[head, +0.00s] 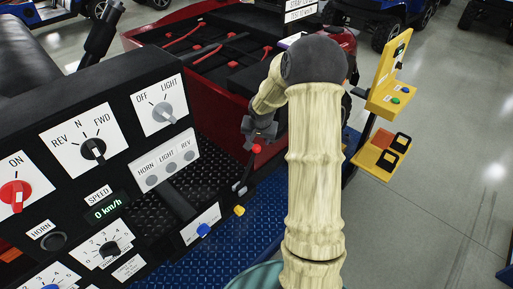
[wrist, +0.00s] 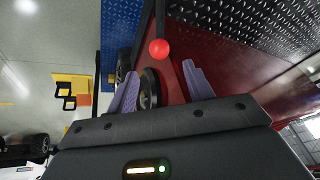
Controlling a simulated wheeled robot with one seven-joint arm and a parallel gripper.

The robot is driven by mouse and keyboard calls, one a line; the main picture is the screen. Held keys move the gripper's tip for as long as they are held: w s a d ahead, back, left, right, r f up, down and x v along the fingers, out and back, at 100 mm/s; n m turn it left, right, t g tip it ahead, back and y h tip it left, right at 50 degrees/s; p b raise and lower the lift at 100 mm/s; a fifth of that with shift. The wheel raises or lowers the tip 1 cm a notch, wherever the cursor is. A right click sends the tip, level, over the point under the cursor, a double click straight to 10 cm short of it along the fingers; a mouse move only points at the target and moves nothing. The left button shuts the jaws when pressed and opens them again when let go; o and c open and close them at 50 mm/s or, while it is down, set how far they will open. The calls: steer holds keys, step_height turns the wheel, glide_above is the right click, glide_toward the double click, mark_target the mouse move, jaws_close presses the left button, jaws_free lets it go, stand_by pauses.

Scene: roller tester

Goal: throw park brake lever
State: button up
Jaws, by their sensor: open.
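The park brake lever is a thin black rod with a round red knob (head: 256,149). In the head view it stands at the right end of the diamond-plate floor, beside the dark red body. In the wrist view the red knob (wrist: 159,48) lies just beyond my two purple fingertips, roughly centred between them, with the black rod running up past it. My gripper (wrist: 162,82) is open and empty. In the head view my gripper (head: 260,131) is just above the knob, partly hidden by my forearm. I see no contact with the knob.
A dashboard panel (head: 70,150) with knobs and labels fills the left of the head view. Blue (head: 203,230) and yellow (head: 239,210) knobs sit below the lever. A yellow stand (head: 385,100) with switches is on the right.

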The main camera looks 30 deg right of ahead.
mark_target(257, 146)
steer(key=p+x, duration=0.1)
steer(key=x, duration=0.9)
steer(key=shift+s, duration=0.1)
